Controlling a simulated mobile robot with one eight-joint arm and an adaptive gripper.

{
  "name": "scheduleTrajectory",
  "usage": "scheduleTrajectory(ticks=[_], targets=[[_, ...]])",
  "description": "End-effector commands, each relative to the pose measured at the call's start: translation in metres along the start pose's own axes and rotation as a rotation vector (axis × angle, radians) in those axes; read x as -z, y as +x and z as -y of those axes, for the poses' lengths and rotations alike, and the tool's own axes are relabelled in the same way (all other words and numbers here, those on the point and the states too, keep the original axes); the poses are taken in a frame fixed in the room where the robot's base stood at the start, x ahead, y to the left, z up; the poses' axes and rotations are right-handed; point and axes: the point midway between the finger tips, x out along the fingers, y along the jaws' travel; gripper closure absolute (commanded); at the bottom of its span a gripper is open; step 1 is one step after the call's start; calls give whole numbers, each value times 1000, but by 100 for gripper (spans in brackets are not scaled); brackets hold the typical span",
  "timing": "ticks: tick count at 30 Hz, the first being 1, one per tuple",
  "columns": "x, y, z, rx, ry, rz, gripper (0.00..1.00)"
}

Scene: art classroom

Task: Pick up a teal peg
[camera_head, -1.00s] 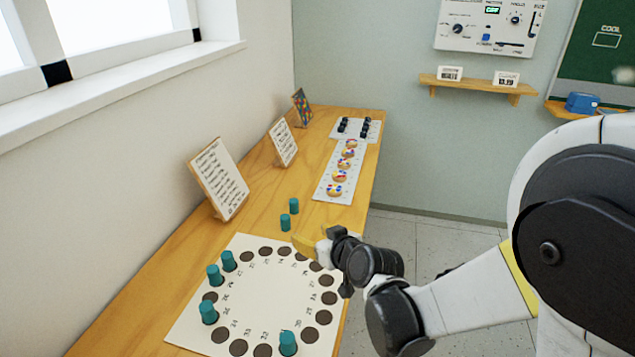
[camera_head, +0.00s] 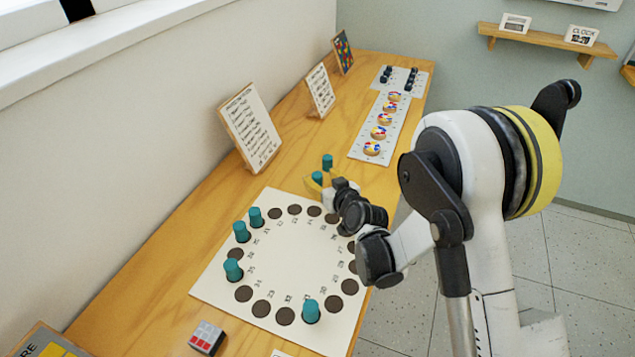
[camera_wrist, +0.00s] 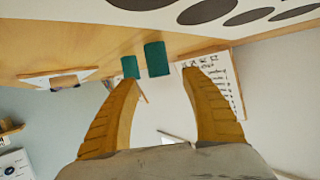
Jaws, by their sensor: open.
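Two loose teal pegs stand upright on the bare wood past the far edge of the white board (camera_head: 290,255), a nearer one (camera_head: 317,178) and a farther one (camera_head: 327,161). In the wrist view, the larger peg (camera_wrist: 157,58) and the smaller one (camera_wrist: 130,66) show upside down, beyond and between my fingertips. My gripper (camera_head: 322,185) has yellow fingers, open and empty, close beside the nearer peg; its fingers are spread in the wrist view (camera_wrist: 160,80). Contact cannot be told. Several other teal pegs, such as one at the front (camera_head: 311,311), stand on the board's dark spots.
The wooden table (camera_head: 190,290) runs along the wall. A leaning text card (camera_head: 250,128) stands left of the loose pegs. A strip with patterned discs (camera_head: 372,149) lies farther back. A red-and-grey block (camera_head: 206,338) sits at the front. Bare wood lies around the loose pegs.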

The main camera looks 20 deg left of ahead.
Motion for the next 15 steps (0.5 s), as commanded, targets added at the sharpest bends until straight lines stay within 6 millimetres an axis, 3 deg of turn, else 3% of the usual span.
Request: scheduleTrajectory(ticks=[1,6,14,15], targets=[[-7,11,0,1,-1,0,45],[-5,30,1,1,-1,0,45],[-2,32,0,0,-1,0,45],[-2,32,0,0,-1,1,56]])
